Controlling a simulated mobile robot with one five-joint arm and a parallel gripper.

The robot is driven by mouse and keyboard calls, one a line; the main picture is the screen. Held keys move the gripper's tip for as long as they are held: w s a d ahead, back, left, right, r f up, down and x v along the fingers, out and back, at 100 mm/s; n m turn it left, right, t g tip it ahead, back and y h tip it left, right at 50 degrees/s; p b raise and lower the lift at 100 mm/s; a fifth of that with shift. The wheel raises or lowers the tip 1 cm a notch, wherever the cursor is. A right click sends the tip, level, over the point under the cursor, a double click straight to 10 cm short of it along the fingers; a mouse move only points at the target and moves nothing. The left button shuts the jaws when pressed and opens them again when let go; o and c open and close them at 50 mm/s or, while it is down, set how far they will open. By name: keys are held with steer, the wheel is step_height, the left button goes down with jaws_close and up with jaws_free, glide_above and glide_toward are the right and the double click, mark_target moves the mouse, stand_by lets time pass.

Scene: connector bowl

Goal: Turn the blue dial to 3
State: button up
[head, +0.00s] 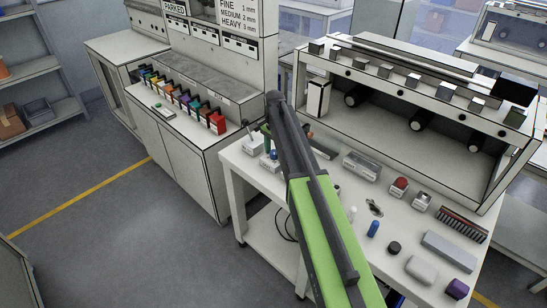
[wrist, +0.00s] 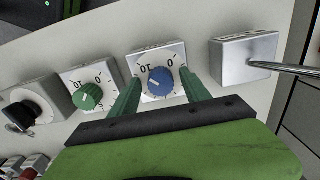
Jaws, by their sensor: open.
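The blue dial (wrist: 160,81) sits on a pale box with a printed scale (wrist: 155,58) in the wrist view; a 0 and a 10 can be read on it. A light line shows on the dial's face, but I cannot tell the exact number it points to. My gripper (wrist: 157,92) is open, with one green finger on each side of the blue dial. I cannot tell whether the fingers touch it. In the head view the blue dial (head: 273,155) is small, beside the end of my arm at the table's left end.
A green dial (wrist: 88,96) on a similar box stands left of the blue one, with a black key-like switch (wrist: 22,116) further left. A grey metal box (wrist: 245,58) with a rod stands to the right. Several small objects and a clear-lidded box (head: 361,166) share the table.

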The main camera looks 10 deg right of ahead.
jaws_close()
steer(key=shift+n, duration=0.3)
